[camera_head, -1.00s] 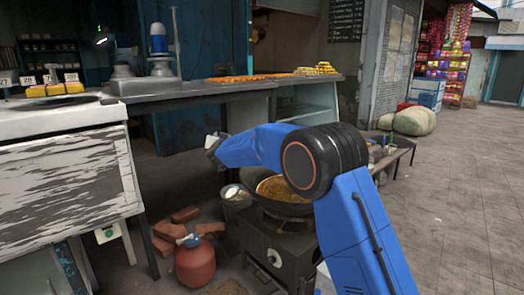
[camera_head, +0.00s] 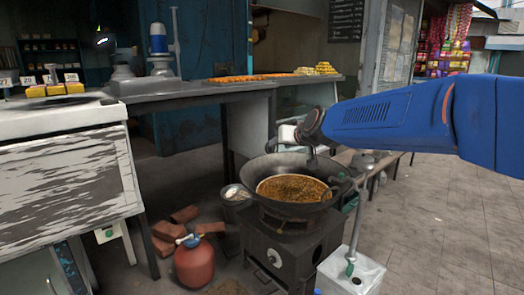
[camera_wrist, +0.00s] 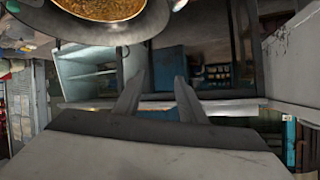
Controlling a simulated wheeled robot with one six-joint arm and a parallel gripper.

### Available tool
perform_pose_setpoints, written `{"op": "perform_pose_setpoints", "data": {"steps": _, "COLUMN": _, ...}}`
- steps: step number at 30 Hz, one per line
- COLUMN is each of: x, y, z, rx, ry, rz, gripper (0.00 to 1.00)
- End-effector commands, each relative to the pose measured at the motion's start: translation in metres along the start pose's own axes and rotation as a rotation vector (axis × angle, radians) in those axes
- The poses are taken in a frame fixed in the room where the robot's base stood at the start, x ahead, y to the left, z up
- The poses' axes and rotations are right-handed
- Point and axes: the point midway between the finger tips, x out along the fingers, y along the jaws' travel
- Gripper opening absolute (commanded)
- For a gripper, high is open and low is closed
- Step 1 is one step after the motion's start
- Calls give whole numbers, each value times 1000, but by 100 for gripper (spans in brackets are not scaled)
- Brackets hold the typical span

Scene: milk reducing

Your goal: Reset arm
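My gripper (camera_wrist: 158,97) shows in the wrist view with its two fingers apart and nothing between them. In the head view, my arm reaches in from the right, and its end is above the back rim of the wok; the fingers are hard to make out there. The wok (camera_head: 290,212) holds a brown, bubbling liquid (camera_head: 292,188) and sits on a dark stove (camera_head: 280,256). In the wrist view, part of the wok (camera_wrist: 139,33) and its liquid (camera_wrist: 100,8) shows at the top edge.
A small bowl (camera_head: 236,197) is left of the wok. A white box (camera_head: 350,277) stands right of the stove. A counter (camera_head: 225,88) with sweets is behind. Open paving (camera_head: 450,220) is at right.

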Motion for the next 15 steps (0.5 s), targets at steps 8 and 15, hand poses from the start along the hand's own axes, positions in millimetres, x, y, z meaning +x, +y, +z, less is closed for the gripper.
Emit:
{"op": "perform_pose_setpoints", "data": {"steps": 8, "x": -101, "y": 39, "z": 79, "rx": -6, "ry": -159, "rz": 44, "gripper": 37}}
{"op": "perform_pose_setpoints", "data": {"steps": 15, "x": -182, "y": 69, "z": 162, "rx": 1, "ry": -304, "rz": 109, "gripper": 37}}
